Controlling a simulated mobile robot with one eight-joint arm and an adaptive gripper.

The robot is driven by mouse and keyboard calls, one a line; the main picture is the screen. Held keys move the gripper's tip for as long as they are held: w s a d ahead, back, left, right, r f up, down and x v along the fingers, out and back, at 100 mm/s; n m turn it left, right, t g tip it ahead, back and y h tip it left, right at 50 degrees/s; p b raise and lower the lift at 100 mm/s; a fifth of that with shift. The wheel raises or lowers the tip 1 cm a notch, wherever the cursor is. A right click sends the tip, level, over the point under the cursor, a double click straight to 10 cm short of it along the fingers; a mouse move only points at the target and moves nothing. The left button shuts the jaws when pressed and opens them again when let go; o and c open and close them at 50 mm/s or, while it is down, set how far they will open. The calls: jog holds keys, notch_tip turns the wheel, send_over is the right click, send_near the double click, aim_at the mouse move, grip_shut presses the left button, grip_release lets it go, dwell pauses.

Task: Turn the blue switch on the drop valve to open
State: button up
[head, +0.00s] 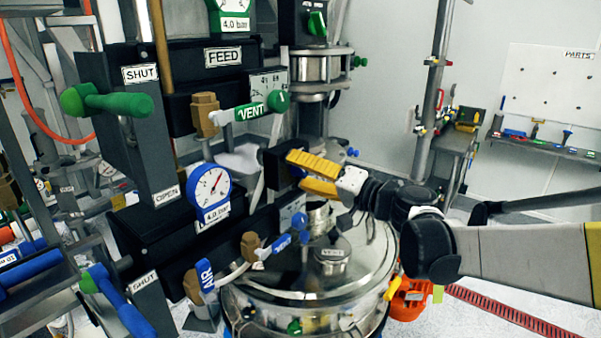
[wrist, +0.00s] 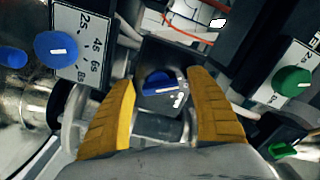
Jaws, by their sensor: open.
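The blue switch (wrist: 157,81) is a rotary knob with a pale line, on the face of a dark box (wrist: 165,101) with small white markings. In the wrist view it sits between my two yellow fingers, lower than their tips in depth as far as I can tell. My gripper is open and empty, facing the box. I cannot tell whether a finger touches the switch; the markings are too small to read.
A timer panel with a blue knob (wrist: 58,50) is on the left in the wrist view; a green knob (wrist: 291,82) is on the right. In the head view, a VENT handle (head: 250,112) and gauge (head: 210,188) stand left, and a steel vessel (head: 365,265) below.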

jog(key=c, duration=1.2)
